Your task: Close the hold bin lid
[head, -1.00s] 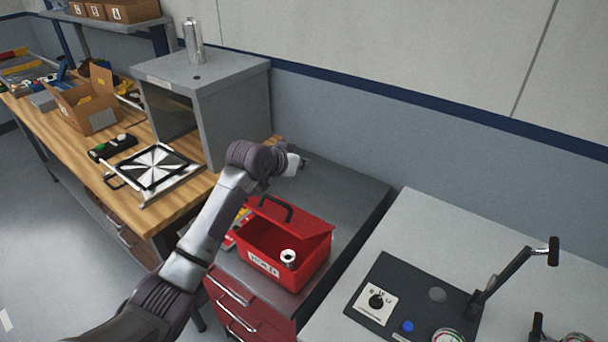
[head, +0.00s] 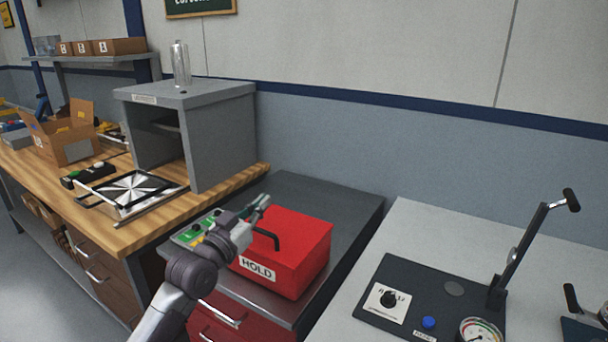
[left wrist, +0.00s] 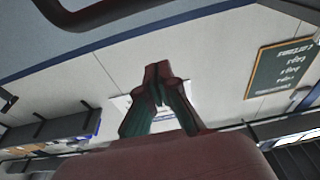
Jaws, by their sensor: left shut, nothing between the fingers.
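The red hold bin (head: 283,270) stands on the dark grey top of a red drawer cabinet, its white HOLD label facing front. Its red lid (head: 300,235) lies down over the bin, with a dark handle (head: 264,238) at its left side. No opening into the bin shows. My left gripper (head: 262,200) is just behind and left of the lid, its fingers together and empty. In the left wrist view the fingertips (left wrist: 157,80) meet; I cannot tell whether the gripper touches the lid. My right gripper is out of view.
A grey cabinet (head: 215,130) with a metal cylinder (head: 180,64) on top stands on the wooden bench. A green-marked card or board (head: 197,232) lies left of the bin. A panel with a lever and gauge (head: 440,300) is at right. The grey top behind the bin is clear.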

